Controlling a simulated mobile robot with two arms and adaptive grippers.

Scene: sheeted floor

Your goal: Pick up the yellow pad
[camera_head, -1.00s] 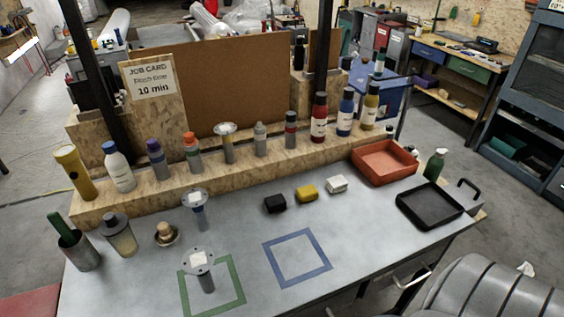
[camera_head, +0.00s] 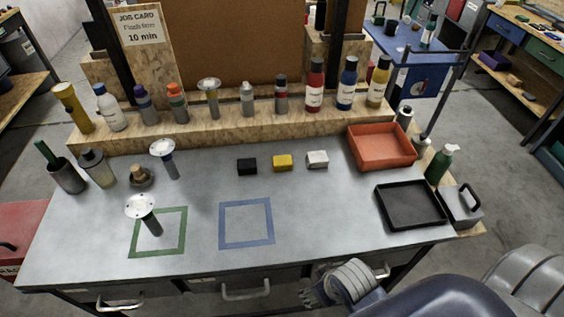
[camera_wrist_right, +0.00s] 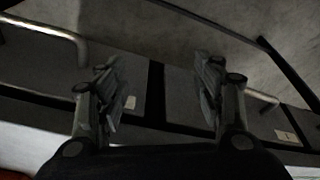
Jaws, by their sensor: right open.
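The yellow pad (camera_head: 282,162) lies on the grey workbench top, between a black pad (camera_head: 247,166) on its left and a white pad (camera_head: 317,159) on its right. My right gripper (camera_head: 312,292) is in front of the bench's front edge, low and well apart from the pads. In the right wrist view my right gripper (camera_wrist_right: 160,95) has its two fingers wide apart with nothing between them. That view shows drawer fronts and handles, and no pad. My left gripper is not in view.
A blue taped square (camera_head: 246,223) and a green one (camera_head: 158,232) mark the bench. An orange tray (camera_head: 381,148) and black tray (camera_head: 410,206) are at right. Bottles line the wooden shelf (camera_head: 220,132) behind.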

